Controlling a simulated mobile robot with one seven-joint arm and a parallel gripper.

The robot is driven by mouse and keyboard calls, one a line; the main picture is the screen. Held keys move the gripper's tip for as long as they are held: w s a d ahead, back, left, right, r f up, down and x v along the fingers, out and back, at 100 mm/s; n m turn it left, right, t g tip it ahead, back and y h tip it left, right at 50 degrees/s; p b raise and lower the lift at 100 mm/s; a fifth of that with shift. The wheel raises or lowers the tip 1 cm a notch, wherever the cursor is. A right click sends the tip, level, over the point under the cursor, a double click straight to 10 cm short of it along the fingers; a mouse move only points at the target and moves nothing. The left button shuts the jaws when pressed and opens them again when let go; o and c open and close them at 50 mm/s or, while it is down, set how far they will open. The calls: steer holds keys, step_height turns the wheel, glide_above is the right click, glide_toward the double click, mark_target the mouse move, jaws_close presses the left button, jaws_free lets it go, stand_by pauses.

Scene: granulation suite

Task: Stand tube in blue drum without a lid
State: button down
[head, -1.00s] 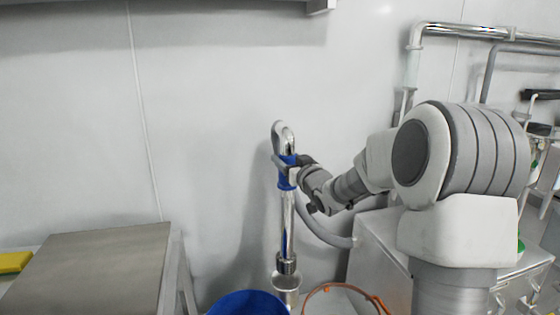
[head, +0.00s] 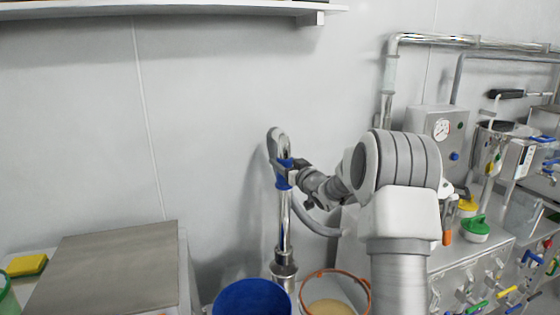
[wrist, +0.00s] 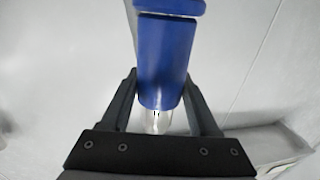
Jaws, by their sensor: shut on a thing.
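The tube (head: 284,232) is a shiny metal pipe with a curved top, a blue grip sleeve and a grey hose. It stands nearly upright in front of the wall. My gripper (head: 289,172) is shut around the blue sleeve; in the wrist view the fingers lie on both sides of the sleeve (wrist: 162,60). The tube's lower end is at a metal holder (head: 284,272) behind the drums; whether it is inside cannot be told. The blue drum (head: 252,297) is open, without a lid, at the bottom edge, just left of and in front of the tube.
An orange-rimmed container (head: 367,290) with tan contents stands right of the blue drum. A metal-topped table (head: 110,270) is at left, with a yellow item (head: 26,265) beside it. Equipment with a green-capped part (head: 476,228) fills the right. A shelf (head: 160,9) runs above.

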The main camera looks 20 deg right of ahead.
steer(key=shift+s+a+b, duration=0.3)
steer(key=shift+s+a, duration=0.1)
steer(key=shift+a, duration=0.05)
steer(key=s+a+b, duration=0.5)
steer(key=s+a, duration=0.7)
steer(key=a, duration=0.2)
step_height(320, 180, down, 29)
steer(key=b, duration=1.4)
steer(key=shift+s, duration=0.15)
stand_by(0.4)
steer(key=shift+f, duration=0.1)
steer(key=shift+c, duration=0.3)
jaws_free()
steer(key=shift+s+f, duration=0.1)
